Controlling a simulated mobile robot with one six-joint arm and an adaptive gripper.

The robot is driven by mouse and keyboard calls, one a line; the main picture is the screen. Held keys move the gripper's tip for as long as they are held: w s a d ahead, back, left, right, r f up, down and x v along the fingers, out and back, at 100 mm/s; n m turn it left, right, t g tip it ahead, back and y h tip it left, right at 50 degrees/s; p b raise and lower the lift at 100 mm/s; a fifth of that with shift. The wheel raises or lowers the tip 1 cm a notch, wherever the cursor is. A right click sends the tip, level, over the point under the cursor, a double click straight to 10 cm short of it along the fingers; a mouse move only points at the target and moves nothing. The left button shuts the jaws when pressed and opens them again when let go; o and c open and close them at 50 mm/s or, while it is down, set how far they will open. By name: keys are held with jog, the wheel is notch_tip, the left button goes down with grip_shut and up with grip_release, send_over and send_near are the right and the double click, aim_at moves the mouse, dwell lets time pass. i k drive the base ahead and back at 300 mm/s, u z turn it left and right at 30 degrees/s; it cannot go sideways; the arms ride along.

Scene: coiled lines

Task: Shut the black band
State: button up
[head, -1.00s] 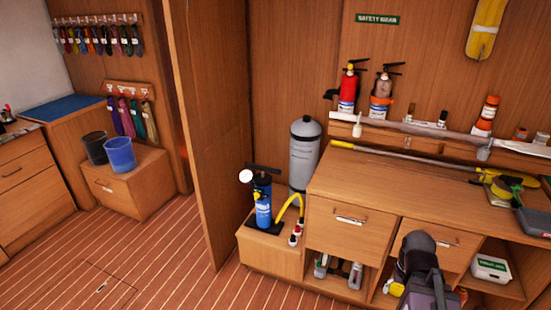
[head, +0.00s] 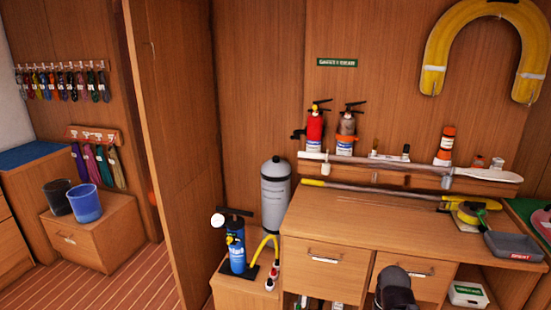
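I cannot make out a black band for certain in the head view. Hanks of coloured line (head: 62,84) hang on a rail at the upper left, with larger hanks (head: 98,165) on a second rail below; any bands on them are too small to tell. A black part of my arm shows at the bottom edge, in front of the workbench drawers. My gripper's fingers are not in view, so I cannot see whether they hold anything.
A wooden partition (head: 175,150) stands between the hank corner and the workbench (head: 385,222). Black (head: 56,196) and blue (head: 85,203) buckets stand on a low cabinet. A pump (head: 236,245) and grey cylinder (head: 275,195) stand left of the bench. Floor (head: 130,276) at lower left is clear.

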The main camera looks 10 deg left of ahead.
aim_at(297, 135)
jog(key=k, duration=0.65)
jog(key=u, duration=0.5)
jog(key=i, duration=1.85)
jog(key=z, duration=0.55)
